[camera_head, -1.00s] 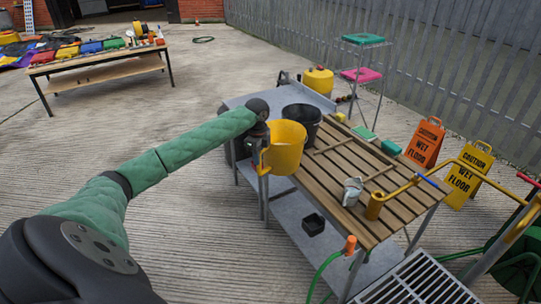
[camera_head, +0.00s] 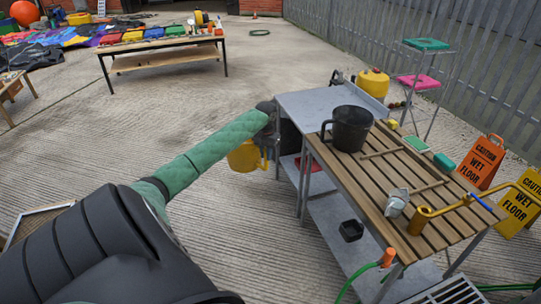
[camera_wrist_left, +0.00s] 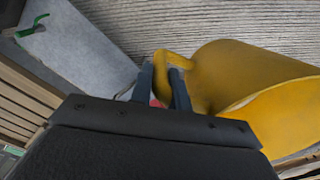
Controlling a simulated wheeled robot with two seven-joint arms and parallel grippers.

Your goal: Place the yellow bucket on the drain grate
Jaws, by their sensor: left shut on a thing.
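The yellow bucket (camera_head: 243,157) hangs over the concrete floor, just left of the workbench, partly hidden by my left arm. My left gripper (camera_head: 267,138) is shut on the bucket. In the left wrist view the fingers (camera_wrist_left: 165,88) close on the handle side of the bucket (camera_wrist_left: 230,75), which lies tilted in the picture with its opening toward the lower right. A slatted metal grate (camera_head: 452,293) shows only in part at the lower right edge. My right gripper is not in view.
The slatted wooden bench (camera_head: 395,185) holds a black bucket (camera_head: 350,128), a metal scoop (camera_head: 396,203) and sponges. Wet-floor signs (camera_head: 483,162) stand to its right. A long table (camera_head: 165,50) is at the back left. The concrete between the tables is clear.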

